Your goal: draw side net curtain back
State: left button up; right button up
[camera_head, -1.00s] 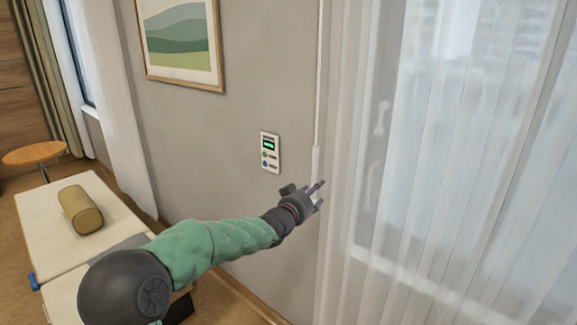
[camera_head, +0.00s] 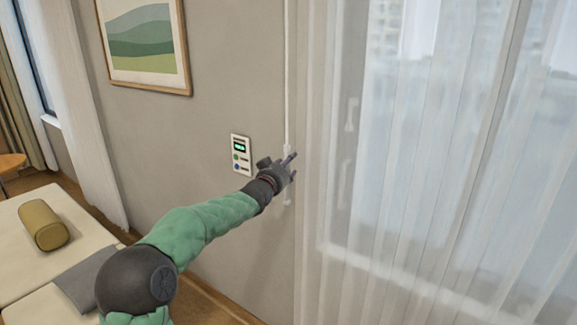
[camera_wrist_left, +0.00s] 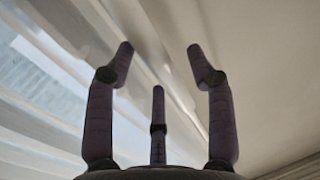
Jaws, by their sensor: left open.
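The sheer net curtain (camera_head: 400,190) hangs in folds across the window on the right of the head view. A thin white draw wand (camera_head: 288,70) hangs beside its left edge, with a thicker lower part. My left gripper (camera_head: 291,168) is at that lower part, overlapping it in the picture; a short piece of wand shows below the fingers. In the left wrist view my gripper (camera_wrist_left: 160,75) has its fingers spread, with the pale curtain (camera_wrist_left: 50,75) at left. I cannot tell whether the wand lies between the fingers. My right gripper is out of view.
A wall control panel (camera_head: 241,155) is just left of my gripper, and a framed picture (camera_head: 145,45) hangs above. A treatment couch (camera_head: 20,215) with a mustard bolster (camera_head: 44,225) is at lower left. A white curtain (camera_head: 80,120) hangs behind it.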

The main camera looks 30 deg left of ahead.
pick_arm(q)
jog(key=shift+w, duration=0.55)
grip_shut()
